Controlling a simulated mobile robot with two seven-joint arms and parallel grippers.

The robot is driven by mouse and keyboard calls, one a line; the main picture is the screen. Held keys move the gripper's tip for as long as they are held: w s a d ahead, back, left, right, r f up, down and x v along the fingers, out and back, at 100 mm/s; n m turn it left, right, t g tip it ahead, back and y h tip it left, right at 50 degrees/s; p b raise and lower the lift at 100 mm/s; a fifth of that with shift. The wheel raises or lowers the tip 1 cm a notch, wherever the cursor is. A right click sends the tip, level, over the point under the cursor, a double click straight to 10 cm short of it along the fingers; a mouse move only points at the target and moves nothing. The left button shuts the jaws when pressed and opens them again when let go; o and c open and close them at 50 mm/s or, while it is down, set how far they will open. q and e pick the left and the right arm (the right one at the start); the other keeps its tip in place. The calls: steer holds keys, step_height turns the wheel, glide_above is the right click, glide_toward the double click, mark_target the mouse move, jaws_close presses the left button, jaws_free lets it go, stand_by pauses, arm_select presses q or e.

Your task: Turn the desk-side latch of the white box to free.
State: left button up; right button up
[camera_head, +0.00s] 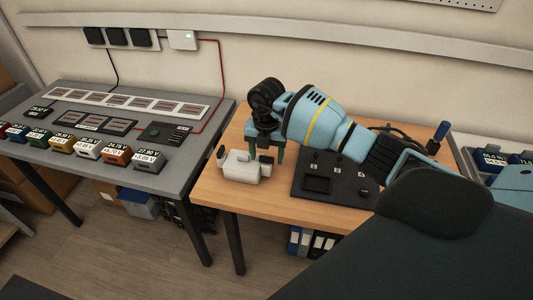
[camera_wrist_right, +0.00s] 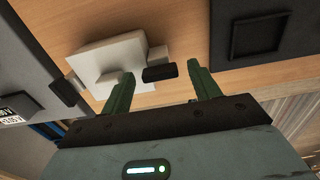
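The white box (camera_head: 241,166) sits on the wooden table near its left front corner. One dark latch piece (camera_head: 220,153) is at its left end, beside the grey desk; another dark piece (camera_head: 268,159) is at its right end. In the right wrist view the white box (camera_wrist_right: 112,58) is at upper left, with the left-end piece (camera_wrist_right: 64,90) beyond my fingers. My right gripper (camera_wrist_right: 160,80) is open, its green fingers pointing down at the box. The right-end dark piece (camera_wrist_right: 160,72) appears between the fingertips; contact cannot be told. My left gripper is out of view.
A black panel (camera_head: 312,196) with small switches lies right of the box. The grey desk (camera_head: 181,174) at left carries several coloured labelled modules. A blue-handled tool (camera_head: 440,132) is at the table's far right. Bare wood (camera_head: 228,198) shows before the box.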

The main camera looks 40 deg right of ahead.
steer(key=c, duration=0.9)
